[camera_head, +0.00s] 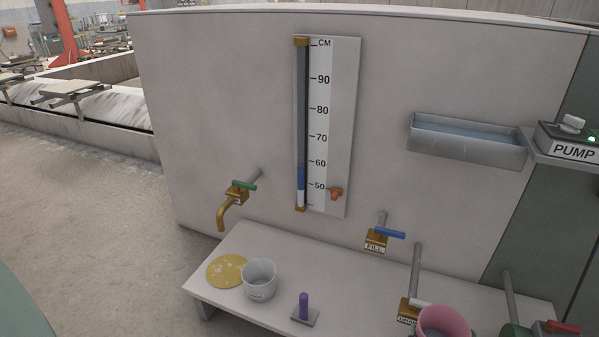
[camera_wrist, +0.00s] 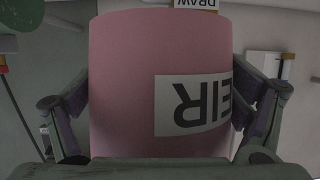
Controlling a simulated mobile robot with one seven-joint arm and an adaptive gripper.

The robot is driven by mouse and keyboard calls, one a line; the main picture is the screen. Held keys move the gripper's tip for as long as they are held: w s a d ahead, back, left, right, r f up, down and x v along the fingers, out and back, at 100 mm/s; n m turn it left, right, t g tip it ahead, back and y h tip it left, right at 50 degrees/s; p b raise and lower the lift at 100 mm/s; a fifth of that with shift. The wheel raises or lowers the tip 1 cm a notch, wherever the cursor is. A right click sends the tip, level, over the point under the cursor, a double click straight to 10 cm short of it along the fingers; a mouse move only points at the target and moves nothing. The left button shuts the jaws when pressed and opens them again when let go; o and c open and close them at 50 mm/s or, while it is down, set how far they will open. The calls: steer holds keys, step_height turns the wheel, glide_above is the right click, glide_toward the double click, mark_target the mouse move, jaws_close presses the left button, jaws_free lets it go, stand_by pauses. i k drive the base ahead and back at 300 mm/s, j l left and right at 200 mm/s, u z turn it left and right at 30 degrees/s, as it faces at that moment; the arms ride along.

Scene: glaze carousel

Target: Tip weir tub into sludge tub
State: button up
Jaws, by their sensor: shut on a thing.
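The pink weir tub (camera_wrist: 125,80) fills the middle of the wrist view, its white label with the letters "EIR" upside down. My gripper (camera_wrist: 160,110) has a finger on each side of the tub and is shut on it. In the head view the pink tub (camera_head: 444,322) is cut off by the bottom edge, beside the draw tap. Its inside is only partly visible. A pale grey tub (camera_head: 259,281) stands upright on the bench at the left; its label is too small to read, so I cannot tell whether it is the sludge tub.
The white bench (camera_head: 345,285) carries a yellow speckled disc (camera_head: 226,271) and a purple upright peg (camera_head: 304,306). A brass spout (camera_head: 225,210), the fill tap (camera_head: 377,240) and the draw tap (camera_head: 408,309) stick out. A metal trough (camera_head: 466,150) hangs on the wall near the pump box (camera_head: 572,145).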

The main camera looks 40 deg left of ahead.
mark_target(258, 276)
steer(key=j+u, duration=0.45)
steer(key=j, duration=1.5)
steer(key=i, duration=0.1)
